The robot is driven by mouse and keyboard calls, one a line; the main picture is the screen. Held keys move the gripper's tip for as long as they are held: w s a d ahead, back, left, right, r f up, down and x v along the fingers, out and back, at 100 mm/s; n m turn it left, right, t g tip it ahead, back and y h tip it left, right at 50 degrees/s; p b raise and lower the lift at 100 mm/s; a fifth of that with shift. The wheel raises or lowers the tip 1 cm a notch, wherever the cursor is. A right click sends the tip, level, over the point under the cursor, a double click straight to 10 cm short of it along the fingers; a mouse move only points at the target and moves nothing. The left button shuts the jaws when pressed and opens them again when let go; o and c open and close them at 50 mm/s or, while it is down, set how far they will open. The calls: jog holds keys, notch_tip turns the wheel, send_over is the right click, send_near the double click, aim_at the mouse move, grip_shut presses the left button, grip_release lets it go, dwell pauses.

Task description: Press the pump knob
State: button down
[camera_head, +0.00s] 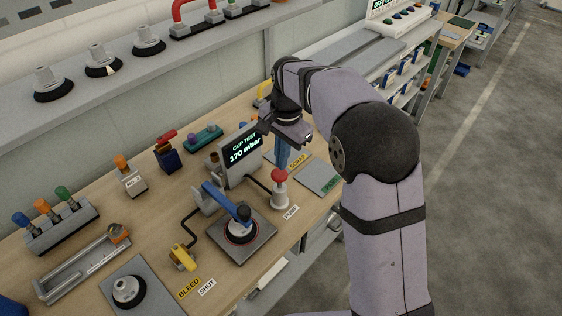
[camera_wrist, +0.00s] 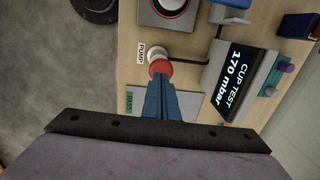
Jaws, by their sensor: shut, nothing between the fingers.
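The pump knob (camera_head: 279,175) is a red ball-like cap on a white cylindrical body, beside the "PUMP" label (camera_head: 291,212). In the wrist view the red knob (camera_wrist: 160,67) lies just past my blue fingertips. My gripper (camera_head: 281,164) is shut, with nothing between its fingers, and points down directly above the knob. The fingertips (camera_wrist: 160,80) overlap the knob's edge in the wrist view. I cannot tell whether they touch it. The display (camera_head: 243,151) reads "CUP TEST 170 mbar".
A blue-armed cup test stand (camera_head: 262,243) is left of the pump. A yellow bleed lever (camera_head: 183,258) is further left. Scrap and green-labelled pads (camera_head: 318,177) lie to the right, near the bench edge. A shelf with suction cups (camera_head: 102,62) runs along the back.

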aim_at(281, 175)
jog(key=shift+a+f+p, duration=0.1)
jog(key=shift+f+p, duration=0.25)
jog(key=shift+f, duration=0.95)
notch_tip(281, 175, down, 4)
jog(key=shift+r+b, duration=0.1)
jog(key=shift+b, duration=0.95)
jog(key=shift+s+r, duration=0.1)
